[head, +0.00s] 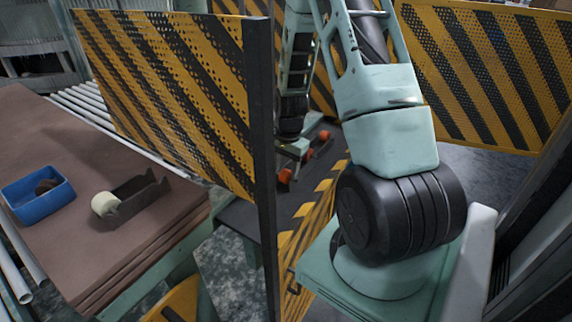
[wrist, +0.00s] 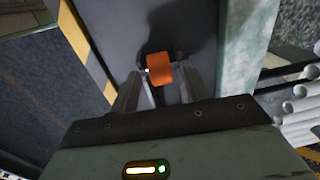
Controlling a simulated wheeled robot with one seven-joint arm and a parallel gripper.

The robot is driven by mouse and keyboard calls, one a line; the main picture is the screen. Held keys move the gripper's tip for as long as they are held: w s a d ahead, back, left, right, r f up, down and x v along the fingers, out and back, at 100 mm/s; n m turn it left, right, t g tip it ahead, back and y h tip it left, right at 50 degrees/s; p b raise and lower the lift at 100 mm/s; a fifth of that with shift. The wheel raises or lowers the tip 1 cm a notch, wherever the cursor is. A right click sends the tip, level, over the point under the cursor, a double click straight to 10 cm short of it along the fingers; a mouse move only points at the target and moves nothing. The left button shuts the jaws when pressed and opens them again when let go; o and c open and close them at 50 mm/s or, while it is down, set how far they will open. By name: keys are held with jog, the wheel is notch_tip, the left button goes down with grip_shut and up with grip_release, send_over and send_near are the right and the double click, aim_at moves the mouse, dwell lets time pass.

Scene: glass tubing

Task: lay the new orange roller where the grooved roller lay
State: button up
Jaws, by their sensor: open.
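My gripper (wrist: 160,80) is open in the wrist view, with one finger on each side of an orange roller (wrist: 159,68). A dark surface (wrist: 197,30) lies beneath; I cannot tell whether the fingers touch the roller. In the head view, my gripper (head: 296,151) is low behind the striped panel's post, its fingers hard to make out. One orange piece (head: 285,177) shows beside the post and another (head: 323,136) farther back right; I cannot tell which is between my fingers. No grooved roller can be made out for certain.
A yellow-black striped panel (head: 170,85) with a dark post (head: 263,150) stands left of my arm. Left of it, a brown table (head: 75,130) holds a blue tray (head: 28,206) with a dark brown piece (head: 46,186) inside, and a tape dispenser (head: 140,198). Metal rollers (head: 85,108) run behind.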

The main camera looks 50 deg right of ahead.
aim_at(288, 172)
notch_tip(288, 172, up, 12)
jog(key=b, duration=0.2)
jog(key=shift+s+r, duration=0.25)
jog(key=shift+s, duration=0.1)
dwell(1.0)
